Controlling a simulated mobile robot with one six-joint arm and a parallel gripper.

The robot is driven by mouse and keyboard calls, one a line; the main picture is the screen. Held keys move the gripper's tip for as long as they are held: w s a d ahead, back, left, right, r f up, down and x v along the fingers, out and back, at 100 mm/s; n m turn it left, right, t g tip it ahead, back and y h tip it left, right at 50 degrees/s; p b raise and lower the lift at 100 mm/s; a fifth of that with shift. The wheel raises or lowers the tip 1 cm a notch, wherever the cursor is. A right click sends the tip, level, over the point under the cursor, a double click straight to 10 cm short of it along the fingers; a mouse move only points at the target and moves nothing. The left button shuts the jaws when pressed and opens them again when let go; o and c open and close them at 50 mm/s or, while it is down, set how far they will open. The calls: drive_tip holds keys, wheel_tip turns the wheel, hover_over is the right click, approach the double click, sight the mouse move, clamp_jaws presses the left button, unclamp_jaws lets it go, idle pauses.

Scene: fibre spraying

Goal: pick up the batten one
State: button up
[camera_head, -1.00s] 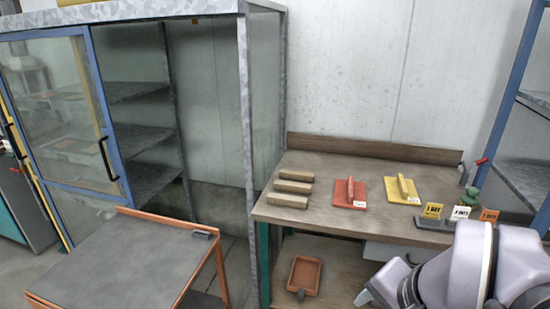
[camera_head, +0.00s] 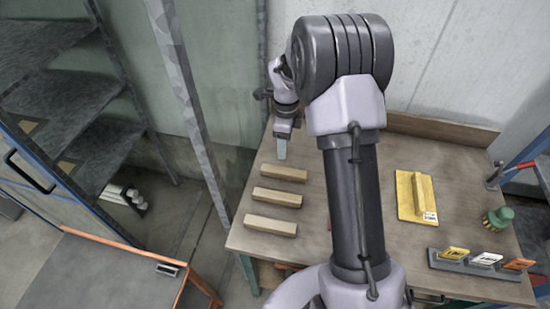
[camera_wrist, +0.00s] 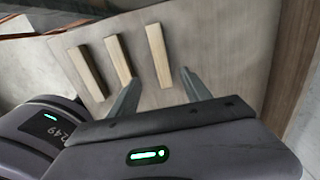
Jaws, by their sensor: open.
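Three pale wooden battens lie side by side on the left of the workbench: the far one (camera_head: 284,173), the middle one (camera_head: 277,197) and the near one (camera_head: 270,226). Nothing in view shows which one is called batten one. My gripper (camera_head: 282,150) is above the bench just behind the far batten, pointing down. In the wrist view its two fingers (camera_wrist: 160,77) are apart with nothing between them. The far batten (camera_wrist: 158,55) shows just ahead between the tips. The middle one (camera_wrist: 119,59) and near one (camera_wrist: 85,72) lie to its left.
The workbench (camera_head: 340,290) carries a yellow float (camera_head: 417,196), a green-handled brush (camera_head: 497,218) and a rack with small tags (camera_head: 485,259). My arm hides the bench middle. An orange-framed table (camera_head: 85,275) and shelving (camera_head: 75,105) stand at the left.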

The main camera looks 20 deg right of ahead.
drive_tip(key=b, duration=0.1)
approach(284, 171)
wheel_tip(284, 171, down, 5)
drive_tip(key=shift+s+a+f, duration=0.1)
drive_tip(key=f, duration=0.1)
drive_tip(key=f+b, duration=0.1)
drive_tip(key=f, duration=0.3)
drive_tip(key=shift+w+b, duration=0.25)
drive_tip(key=shift+b, duration=0.05)
clamp_jaws()
